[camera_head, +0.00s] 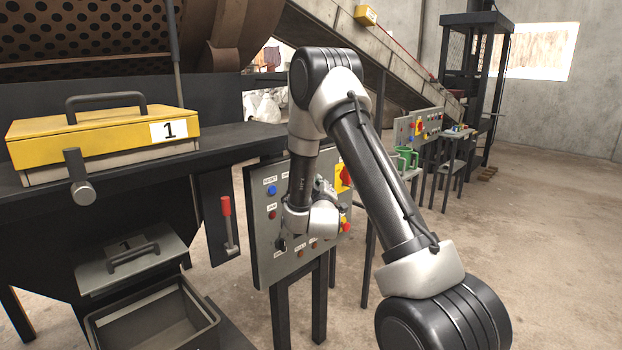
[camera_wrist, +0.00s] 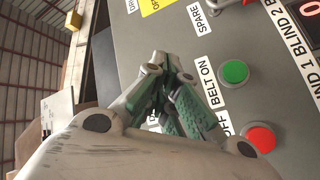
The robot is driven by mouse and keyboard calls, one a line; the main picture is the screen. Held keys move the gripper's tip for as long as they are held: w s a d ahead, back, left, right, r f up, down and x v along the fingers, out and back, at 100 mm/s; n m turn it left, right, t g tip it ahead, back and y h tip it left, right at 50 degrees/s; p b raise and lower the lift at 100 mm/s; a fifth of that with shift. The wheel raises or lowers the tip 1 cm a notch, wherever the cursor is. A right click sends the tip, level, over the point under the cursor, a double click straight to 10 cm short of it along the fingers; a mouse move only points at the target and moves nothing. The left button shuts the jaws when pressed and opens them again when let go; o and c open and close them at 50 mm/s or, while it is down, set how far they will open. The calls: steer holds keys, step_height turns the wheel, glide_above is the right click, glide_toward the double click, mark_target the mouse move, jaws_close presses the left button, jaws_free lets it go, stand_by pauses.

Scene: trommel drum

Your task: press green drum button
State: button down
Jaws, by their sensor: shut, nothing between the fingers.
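The grey control panel (camera_head: 262,240) stands in front of me, partly covered by my arm. In the wrist view the panel face (camera_wrist: 180,25) fills the right side. My gripper (camera_wrist: 172,62) is shut and empty, its fingertips over the panel face. A green button (camera_wrist: 234,72) is to the right of the fingertips, apart from them, beside a "BELT ON" label (camera_wrist: 204,84). A red button (camera_wrist: 260,138) lies below it. No green button labelled for the drum shows; my fingers cover that part of the panel and part of a label. Contact with the panel cannot be told.
A yellow-lidded box marked 1 (camera_head: 100,140) stands at the left. A red-handled lever (camera_head: 227,215) is left of the panel. A second control panel (camera_head: 405,130) stands farther back. The concrete floor (camera_head: 560,260) at right is clear.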

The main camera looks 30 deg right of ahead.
steer(key=shift+w, duration=0.1)
steer(key=shift+w+a, duration=0.15)
steer(key=shift+w, duration=0.15)
